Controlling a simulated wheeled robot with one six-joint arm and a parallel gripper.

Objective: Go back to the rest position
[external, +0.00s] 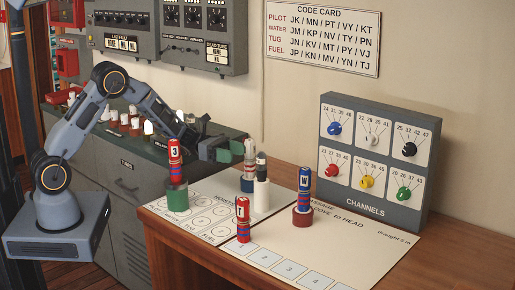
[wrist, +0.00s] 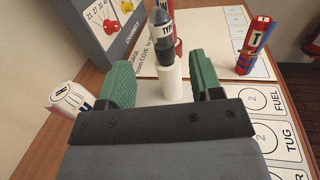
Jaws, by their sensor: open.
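My gripper (external: 222,148) is open and empty, above the left part of the table in the external view. In the wrist view its two green finger pads (wrist: 163,84) are spread apart. A dark-topped cylinder (wrist: 162,38) on a white stand (wrist: 173,82) shows between them, beyond the fingertips; it also shows in the external view (external: 261,165). A white cylinder (external: 249,152) on a blue stand (external: 247,184) is close to the right of the gripper. My arm bends up from its base at the left and reaches right.
A red J cylinder (external: 175,159) stands on a green stand (external: 177,197). A blue W cylinder (external: 305,183) stands on a brown-red stand (external: 302,217). A red T cylinder (external: 243,221) stands on the message sheet (external: 350,236). The channels box (external: 369,205) stands at the back right.

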